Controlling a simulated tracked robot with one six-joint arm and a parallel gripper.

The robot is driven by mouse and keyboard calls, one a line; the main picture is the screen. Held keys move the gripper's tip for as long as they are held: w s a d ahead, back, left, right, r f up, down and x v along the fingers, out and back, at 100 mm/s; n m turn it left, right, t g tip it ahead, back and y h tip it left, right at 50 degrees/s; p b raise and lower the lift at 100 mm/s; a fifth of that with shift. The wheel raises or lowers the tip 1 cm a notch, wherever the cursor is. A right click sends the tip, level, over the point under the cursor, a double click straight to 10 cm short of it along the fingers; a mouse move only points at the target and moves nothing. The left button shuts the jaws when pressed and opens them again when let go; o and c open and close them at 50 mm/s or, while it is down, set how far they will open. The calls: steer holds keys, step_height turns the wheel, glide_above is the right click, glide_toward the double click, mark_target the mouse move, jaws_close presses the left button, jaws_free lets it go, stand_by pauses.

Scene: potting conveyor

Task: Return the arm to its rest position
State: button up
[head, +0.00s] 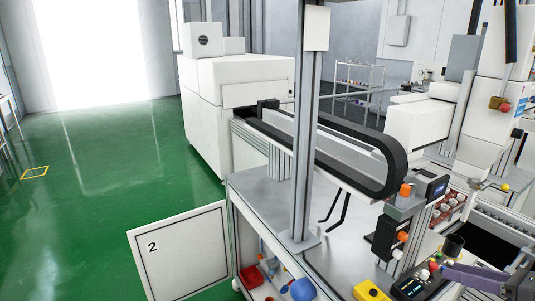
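I cannot make out my gripper or any part of my arm with certainty in the head view. Nothing held by it shows, and I cannot see whether it is open or shut.
A conveyor with a black belt (372,150) runs from a white machine (205,115) over a grey workbench (262,205). A grey post (304,130) stands in front. A cabinet door marked 2 (185,252) sticks out left. A yellow control box (371,291) sits near the front. Green floor (85,190) is clear at left.

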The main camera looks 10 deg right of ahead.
steer(key=s+a+f+n+g, duration=0.2)
steer(key=s+f+n+g, duration=0.15)
steer(key=f+n, duration=0.2)
steer(key=s+a+f+n+g+h, duration=0.1)
steer(key=a+f+n+g+h, duration=0.1)
steer(key=a+n+g, duration=0.55)
steer(key=a+r+n+t+h, duration=0.1)
steer(key=a+r+n, duration=0.2)
steer(key=a+n, duration=0.4)
steer(key=a+r+n+t+h, duration=0.1)
steer(key=a+r+n+t, duration=0.1)
steer(key=a+n, duration=0.5)
steer(key=a+r+n+t+h, duration=0.1)
steer(key=a+r+n, duration=0.4)
steer(key=a, duration=0.9)
steer(key=shift+s+a+n+h, duration=0.15)
steer(key=shift+n+h, duration=0.35)
steer(key=shift+n, duration=0.6)
